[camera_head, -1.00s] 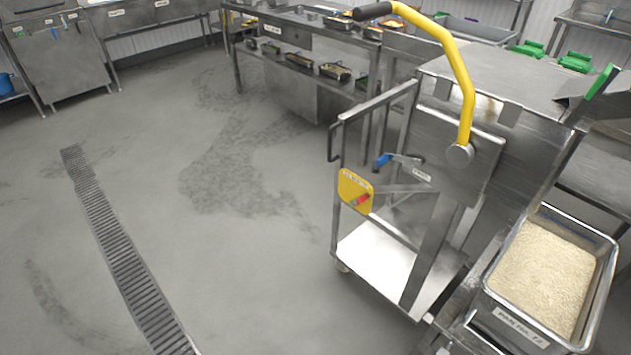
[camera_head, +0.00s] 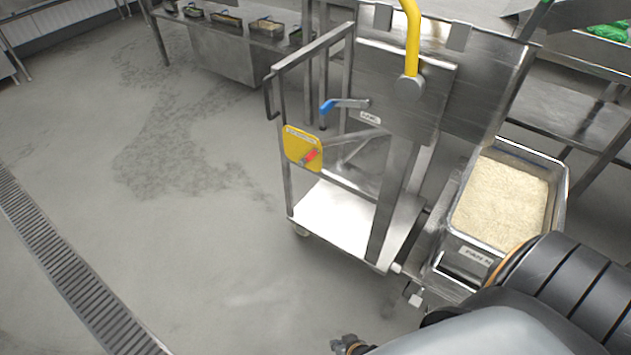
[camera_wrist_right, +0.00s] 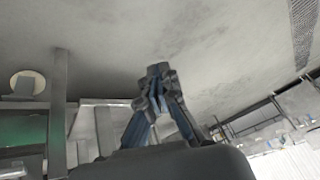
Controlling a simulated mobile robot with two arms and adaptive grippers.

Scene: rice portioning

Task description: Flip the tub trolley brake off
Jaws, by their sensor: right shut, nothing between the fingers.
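The tub trolley (camera_head: 384,225) is a steel frame on castors, right of centre in the head view. On its left side is a yellow plate (camera_head: 296,143) carrying a small red-handled lever (camera_head: 310,156), which I take to be the brake. The lever slants up to the right. My right gripper (camera_head: 344,343) is at the bottom edge of the head view, below and apart from the trolley. In the right wrist view the right gripper (camera_wrist_right: 156,82) is shut with its fingertips together, holding nothing. My left gripper is not in view.
A blue-handled lever (camera_head: 335,105) sits above the plate, and a thick yellow handle (camera_head: 413,40) rises above it. A steel pan of rice (camera_head: 456,251) stands right of the trolley, close to my right arm. The floor left of the trolley is clear, with a drain grate (camera_head: 62,262).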

